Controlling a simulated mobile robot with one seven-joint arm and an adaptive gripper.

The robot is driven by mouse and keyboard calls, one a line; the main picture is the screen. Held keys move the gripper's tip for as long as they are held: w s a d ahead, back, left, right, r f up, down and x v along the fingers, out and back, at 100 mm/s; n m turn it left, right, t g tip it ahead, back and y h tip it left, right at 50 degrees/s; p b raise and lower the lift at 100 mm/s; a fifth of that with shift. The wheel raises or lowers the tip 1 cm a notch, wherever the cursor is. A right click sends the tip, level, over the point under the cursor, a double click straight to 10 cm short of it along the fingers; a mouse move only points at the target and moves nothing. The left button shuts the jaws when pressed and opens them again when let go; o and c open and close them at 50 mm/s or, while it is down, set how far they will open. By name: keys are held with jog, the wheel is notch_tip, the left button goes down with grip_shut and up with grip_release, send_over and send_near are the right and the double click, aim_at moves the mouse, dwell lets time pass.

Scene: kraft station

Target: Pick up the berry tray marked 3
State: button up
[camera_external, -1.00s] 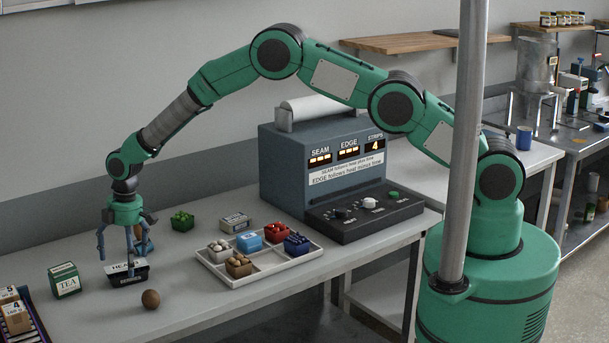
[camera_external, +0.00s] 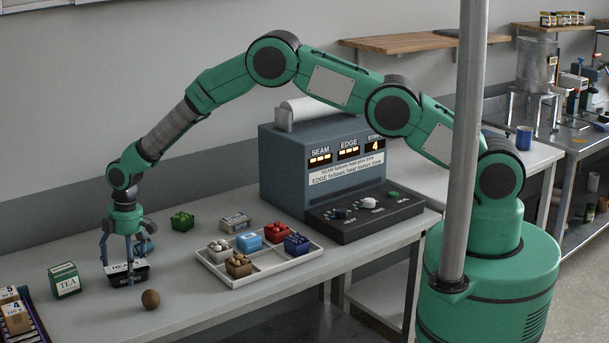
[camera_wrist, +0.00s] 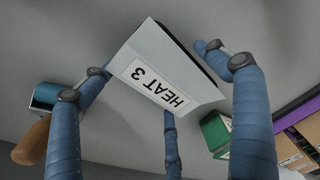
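A small dark tray (camera_external: 134,273) with a white label stands on the bench in the outside view. In the wrist view its pale face (camera_wrist: 172,82) carries a label reading "HEAT 3", upside down. My gripper (camera_external: 124,270) is low over this tray, fingers pointing down around it. In the wrist view the blue fingers (camera_wrist: 165,90) are spread on different sides of it. The gap by the right finger looks open; whether any finger touches is unclear. The tray's contents are hidden in both views.
A TEA box (camera_external: 65,280) stands left and a brown ball (camera_external: 151,299) lies in front. A divided white tray (camera_external: 275,268) with several small filled boxes, a green punnet (camera_external: 182,221) and a control console (camera_external: 320,165) are to the right. A crate (camera_external: 32,322) is at lower left.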

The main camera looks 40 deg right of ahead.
aim_at(124, 265)
jog(key=c, duration=0.7)
jog(key=shift+r, duration=0.15)
jog(key=shift+r, duration=1.5)
jog(key=s+d, duration=0.3)
jog(key=s, duration=0.1)
jog(key=s+d+r, duration=0.1)
jog(key=s+d, duration=0.3)
jog(key=s+d+b, duration=0.1)
jog(key=s+d, duration=0.2)
jog(key=s, duration=0.1)
jog(key=shift+d+r, duration=0.25)
jog(key=shift+r, duration=0.1)
